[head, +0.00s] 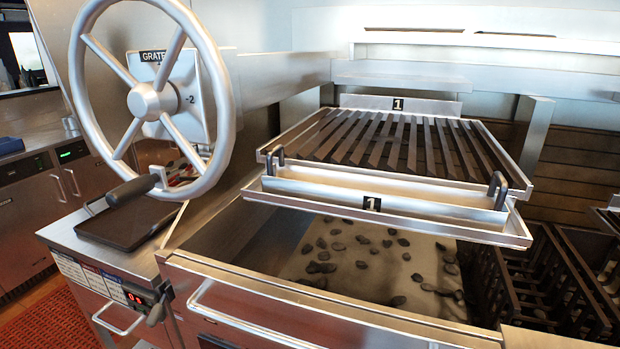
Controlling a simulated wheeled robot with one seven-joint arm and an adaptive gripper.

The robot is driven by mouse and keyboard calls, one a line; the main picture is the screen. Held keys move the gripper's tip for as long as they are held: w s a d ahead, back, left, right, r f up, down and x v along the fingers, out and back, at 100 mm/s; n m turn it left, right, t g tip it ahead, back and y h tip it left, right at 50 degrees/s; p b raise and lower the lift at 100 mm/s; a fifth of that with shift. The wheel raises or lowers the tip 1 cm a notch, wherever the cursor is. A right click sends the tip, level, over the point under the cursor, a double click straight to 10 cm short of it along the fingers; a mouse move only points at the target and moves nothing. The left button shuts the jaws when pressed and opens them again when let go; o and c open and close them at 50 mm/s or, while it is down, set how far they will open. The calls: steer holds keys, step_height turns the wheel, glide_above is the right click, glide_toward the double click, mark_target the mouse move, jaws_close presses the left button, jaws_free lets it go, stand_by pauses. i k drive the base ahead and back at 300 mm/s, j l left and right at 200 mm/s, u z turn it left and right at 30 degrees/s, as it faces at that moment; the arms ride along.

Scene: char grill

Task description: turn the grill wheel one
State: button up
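The grill wheel (152,101) is a large silver handwheel with several spokes at the upper left. Its dark crank handle (132,190) sticks out at the lower rim, pointing left. Behind it is a plate (190,95) with a partly hidden label reading "GRATE 1" and a "-2" mark. Grate 1 (400,143), with dark slanted bars and tags marked "1", sits raised above the coal bed (370,262). A drip tray (385,205) with two dark handles runs along its front. My gripper is not in the head view.
A dark flat tray (128,222) lies on the counter below the wheel. A silver front rail (250,315) runs along the grill. Another grill bay (540,290) stands at the right.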

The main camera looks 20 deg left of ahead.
mark_target(155, 99)
steer(key=u, duration=0.45)
steer(key=l+u, duration=0.15)
steer(key=u, duration=0.35)
steer(key=i+l+u, duration=0.1)
steer(key=u, duration=0.8)
steer(key=l+u, duration=0.15)
steer(key=u, duration=0.35)
